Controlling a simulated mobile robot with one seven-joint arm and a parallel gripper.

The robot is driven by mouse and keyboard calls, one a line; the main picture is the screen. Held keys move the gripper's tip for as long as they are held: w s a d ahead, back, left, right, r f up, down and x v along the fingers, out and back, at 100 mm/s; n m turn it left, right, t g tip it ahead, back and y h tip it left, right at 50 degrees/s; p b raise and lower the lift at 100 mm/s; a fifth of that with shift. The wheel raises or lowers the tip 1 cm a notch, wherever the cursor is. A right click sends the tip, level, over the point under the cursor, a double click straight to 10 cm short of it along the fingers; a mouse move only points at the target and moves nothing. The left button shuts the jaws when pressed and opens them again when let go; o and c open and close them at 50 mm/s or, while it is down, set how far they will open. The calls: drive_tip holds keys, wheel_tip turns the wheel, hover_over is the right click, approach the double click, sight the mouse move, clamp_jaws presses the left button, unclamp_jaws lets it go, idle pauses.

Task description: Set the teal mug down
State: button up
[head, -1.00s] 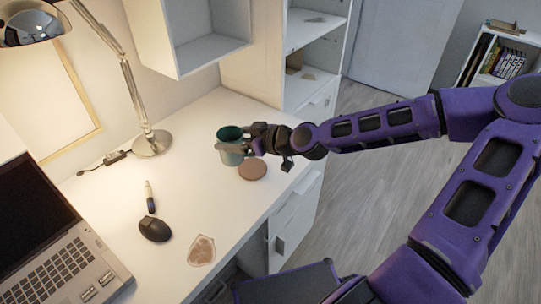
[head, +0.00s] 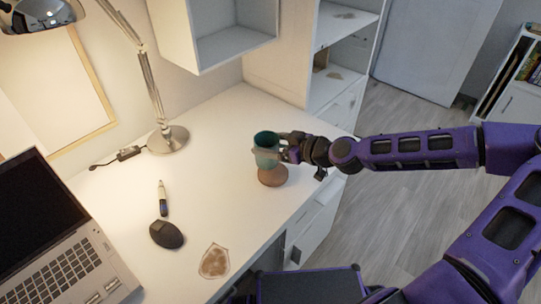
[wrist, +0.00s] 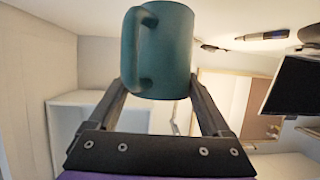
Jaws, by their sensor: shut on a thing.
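The teal mug (head: 266,152) is upright in the head view, above the white desk near its right side. My gripper (head: 284,151) is shut on it from the right. In the wrist view the mug (wrist: 172,50) sits between my two fingers, with its handle toward the left. A round brown coaster (head: 272,178) lies on the desk, and the mug's lower part overlaps its far edge in the head view. I cannot tell whether the mug's base touches the coaster.
A desk lamp (head: 168,139) stands at the back left. A pen (head: 162,198), a black mouse (head: 167,235), a laptop (head: 60,250) and a tan irregular patch (head: 214,261) are at the left and front. The desk (head: 215,175) is clear left of the mug.

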drive_tip(key=shift+f+b, duration=0.3)
drive_tip(key=shift+f, duration=1.4)
drive_tip(key=shift+f, duration=0.15)
drive_tip(key=o, duration=1.6)
drive_tip(key=shift+r, duration=0.2)
drive_tip(key=p+v, duration=0.1)
drive_tip(key=v, duration=1.1)
drive_tip(key=shift+p, duration=0.35)
